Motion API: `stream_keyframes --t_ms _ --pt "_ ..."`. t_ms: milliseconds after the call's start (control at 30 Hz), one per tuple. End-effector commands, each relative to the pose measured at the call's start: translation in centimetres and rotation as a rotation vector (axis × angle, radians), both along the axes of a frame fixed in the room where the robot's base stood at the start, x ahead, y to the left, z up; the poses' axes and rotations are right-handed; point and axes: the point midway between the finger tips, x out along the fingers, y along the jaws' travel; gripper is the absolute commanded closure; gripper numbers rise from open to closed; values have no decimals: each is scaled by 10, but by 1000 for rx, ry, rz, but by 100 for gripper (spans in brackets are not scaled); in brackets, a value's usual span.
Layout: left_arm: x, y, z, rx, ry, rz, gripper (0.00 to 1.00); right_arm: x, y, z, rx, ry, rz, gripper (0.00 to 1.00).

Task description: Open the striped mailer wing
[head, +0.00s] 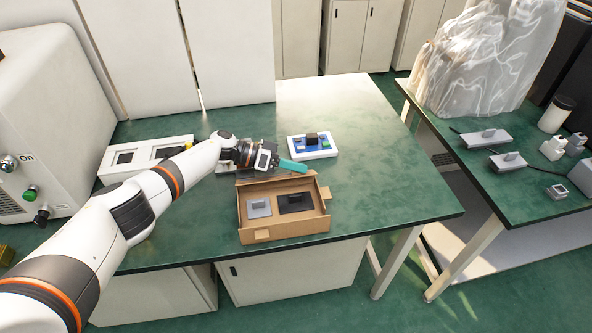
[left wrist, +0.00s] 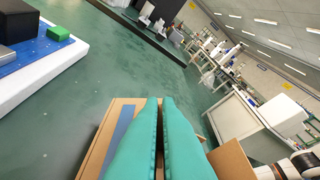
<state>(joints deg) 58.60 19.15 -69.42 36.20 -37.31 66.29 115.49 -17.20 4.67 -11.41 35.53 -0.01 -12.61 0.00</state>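The cardboard mailer (head: 285,237) lies on the green table with its top open. It holds a grey piece (head: 259,207) and a black piece (head: 296,202). My left gripper (head: 293,166), with teal fingers, is just over the mailer's back edge. In the left wrist view, the fingers (left wrist: 162,105) lie almost together with only a thin dark gap, and I see nothing held between them. A cardboard panel with a blue stripe (left wrist: 119,140) shows beside and behind them. I cannot tell whether the fingers touch it. My right gripper is out of view.
A white tray with a blue board (head: 312,146) stands behind the mailer at the right. A white panel (head: 143,157) lies at the back left, under my arm. The table right of the mailer is clear. A second table (head: 490,175) with small devices stands at the right.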

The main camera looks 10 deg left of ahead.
Motion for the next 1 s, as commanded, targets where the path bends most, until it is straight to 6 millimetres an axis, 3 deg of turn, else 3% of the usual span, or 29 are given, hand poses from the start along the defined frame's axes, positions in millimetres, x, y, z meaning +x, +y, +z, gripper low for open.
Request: stream_keyframes --t_ms 333,467,767,1000 --pt "-1 0 -2 1 5 -1 100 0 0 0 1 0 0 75" --pt "-1 0 -1 1 4 -1 76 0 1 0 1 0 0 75" --pt "0 0 1 0 1 -1 75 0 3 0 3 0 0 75" --pt "0 1 35 1 -3 -2 75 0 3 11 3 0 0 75"
